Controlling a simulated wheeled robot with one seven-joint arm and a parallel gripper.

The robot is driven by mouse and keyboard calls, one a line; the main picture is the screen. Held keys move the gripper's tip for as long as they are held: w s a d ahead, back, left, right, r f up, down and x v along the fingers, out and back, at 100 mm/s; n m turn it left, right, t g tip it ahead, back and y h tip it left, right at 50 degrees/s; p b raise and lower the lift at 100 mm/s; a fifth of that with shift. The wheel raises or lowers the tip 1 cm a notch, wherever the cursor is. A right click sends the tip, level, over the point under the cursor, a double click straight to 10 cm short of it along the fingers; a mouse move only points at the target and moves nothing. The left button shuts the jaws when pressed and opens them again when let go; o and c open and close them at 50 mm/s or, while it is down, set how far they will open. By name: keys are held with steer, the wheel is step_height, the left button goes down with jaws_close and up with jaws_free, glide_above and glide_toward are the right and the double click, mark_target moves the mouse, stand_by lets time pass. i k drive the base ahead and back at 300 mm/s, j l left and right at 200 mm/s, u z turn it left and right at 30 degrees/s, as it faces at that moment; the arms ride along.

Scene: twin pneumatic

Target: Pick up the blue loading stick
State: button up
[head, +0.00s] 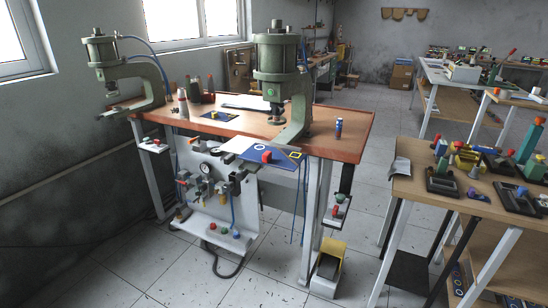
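My gripper is not in view in the head view. I cannot tell for sure which thing is the blue loading stick. A small upright blue cylinder with a reddish band (338,127) stands alone near the right end of the wooden press bench (350,114). On the right-hand table (420,182), a tall blue-green upright piece (528,143) stands among black-based fixtures, and a small blue knob (521,191) sits on one of them. These are small in the picture, so their details are unclear.
Two green pneumatic presses (280,75) (104,60) stand on the press bench. A blue plate with a red knob (268,157) sticks out at its front. A yellow and grey foot pedal (327,267) is on the floor. Tiled floor is open between the bench and the right-hand table.

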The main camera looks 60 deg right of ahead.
mark_target(339, 121)
steer(key=z, duration=1.65)
